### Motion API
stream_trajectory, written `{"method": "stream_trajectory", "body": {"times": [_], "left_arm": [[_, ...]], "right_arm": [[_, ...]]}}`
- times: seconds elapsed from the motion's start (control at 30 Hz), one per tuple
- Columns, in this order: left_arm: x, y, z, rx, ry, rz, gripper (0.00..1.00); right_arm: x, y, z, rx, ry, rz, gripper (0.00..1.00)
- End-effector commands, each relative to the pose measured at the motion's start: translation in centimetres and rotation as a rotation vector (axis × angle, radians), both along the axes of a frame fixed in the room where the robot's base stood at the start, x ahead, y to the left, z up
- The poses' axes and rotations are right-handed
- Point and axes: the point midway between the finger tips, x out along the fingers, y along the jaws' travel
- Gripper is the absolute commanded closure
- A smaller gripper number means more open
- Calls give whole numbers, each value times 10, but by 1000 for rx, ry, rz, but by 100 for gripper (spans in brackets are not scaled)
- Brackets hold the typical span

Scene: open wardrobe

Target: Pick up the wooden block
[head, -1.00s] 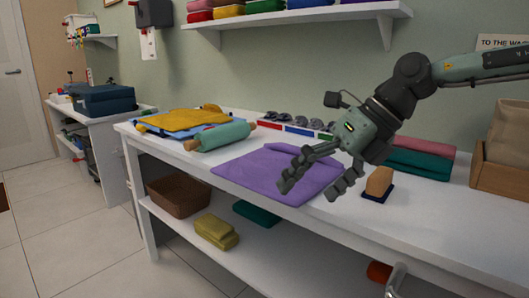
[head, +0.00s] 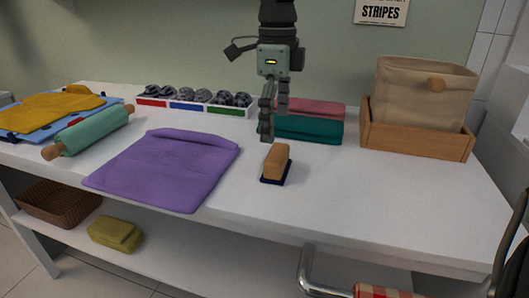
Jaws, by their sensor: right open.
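The wooden block (head: 277,160) is a small tan block that stands on a dark blue base on the white table. It is right of the purple cloth. My right gripper (head: 273,122) hangs down from above, behind and slightly left of the block in the head view, with its fingers pointing down. It is open and holds nothing. The gripper and the block look apart. My left gripper is not in view.
A purple folded cloth (head: 170,172) lies left of the block. Green (head: 310,128) and pink folded cloths lie behind it. A wooden tray (head: 414,141) with a beige fabric bin (head: 422,92) stands at the right. The white table (head: 375,200) is clear right of the block.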

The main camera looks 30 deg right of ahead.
Motion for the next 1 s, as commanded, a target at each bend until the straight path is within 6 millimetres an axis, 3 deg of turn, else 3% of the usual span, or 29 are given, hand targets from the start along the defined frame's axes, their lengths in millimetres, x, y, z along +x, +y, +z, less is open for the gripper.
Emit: {"method": "stream_trajectory", "body": {"times": [0.6, 0.87, 1.0], "left_arm": [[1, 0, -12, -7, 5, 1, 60], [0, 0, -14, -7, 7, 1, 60], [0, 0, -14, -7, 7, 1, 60]], "right_arm": [[-8, 2, -74, 2, 1, -1, 0], [-7, 2, -77, 2, -1, -2, 0], [-7, 2, -77, 1, -1, -2, 14]]}}
